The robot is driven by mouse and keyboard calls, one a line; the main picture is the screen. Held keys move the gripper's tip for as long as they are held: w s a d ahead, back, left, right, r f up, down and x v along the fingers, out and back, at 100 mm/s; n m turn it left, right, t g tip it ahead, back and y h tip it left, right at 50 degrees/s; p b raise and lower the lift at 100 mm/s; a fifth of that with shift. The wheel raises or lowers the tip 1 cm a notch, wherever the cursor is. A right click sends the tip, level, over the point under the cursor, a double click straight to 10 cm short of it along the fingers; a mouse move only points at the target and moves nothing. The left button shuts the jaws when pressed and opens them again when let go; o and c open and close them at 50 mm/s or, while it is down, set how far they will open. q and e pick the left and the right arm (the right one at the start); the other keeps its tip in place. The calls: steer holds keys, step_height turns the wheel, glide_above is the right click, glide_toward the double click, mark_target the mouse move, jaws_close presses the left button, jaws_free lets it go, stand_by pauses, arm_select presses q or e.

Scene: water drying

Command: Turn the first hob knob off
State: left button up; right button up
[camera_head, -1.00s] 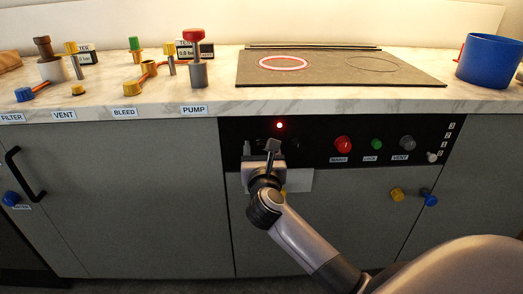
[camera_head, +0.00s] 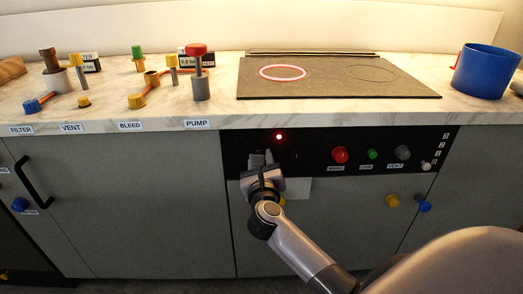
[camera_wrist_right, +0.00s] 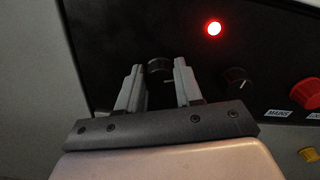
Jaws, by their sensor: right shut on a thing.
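The first hob knob (camera_wrist_right: 159,66) is small, round and dark, on the black control panel (camera_head: 312,160). In the right wrist view it sits between the two grey fingers of my right gripper (camera_wrist_right: 160,82), which is shut on it. In the head view my right gripper (camera_head: 262,160) is at the left part of the panel and hides this knob. A red light (camera_head: 280,137) glows just above it. The left ring (camera_head: 282,73) on the hob plate (camera_head: 330,88) is lit red. My left gripper is not in view.
A second dark knob (camera_wrist_right: 237,79) is right of the gripper. Further right are a red knob (camera_head: 340,155), a green button (camera_head: 372,154) and a grey knob (camera_head: 402,152). A blue pot (camera_head: 488,72) stands right of the hob. Valves and pipes occupy the left counter.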

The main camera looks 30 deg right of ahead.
steer(key=n+p, duration=0.3)
steer(key=p, duration=0.1)
steer(key=shift+r+n, duration=0.15)
steer(key=shift+n, duration=0.25)
steer(key=shift+n+p, duration=0.5)
steer(key=shift+a+n+p, duration=0.1)
steer(key=shift+n+p, duration=0.75)
steer(key=shift+n, duration=0.05)
steer(key=n+p, duration=0.2)
steer(key=shift+n, duration=0.4)
arm_select(q)
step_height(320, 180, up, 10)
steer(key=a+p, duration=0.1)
steer(key=p, duration=0.2)
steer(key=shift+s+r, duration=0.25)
arm_select(e)
steer(key=shift+f+n, duration=0.2)
steer(key=shift+n, duration=1)
steer(key=shift+f+n, duration=0.15)
steer(key=shift+n, duration=1.05)
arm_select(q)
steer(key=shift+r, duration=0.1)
arm_select(e)
steer(key=shift+n, duration=0.3)
steer(key=o, duration=1)
steer(key=shift+o, duration=0.2)
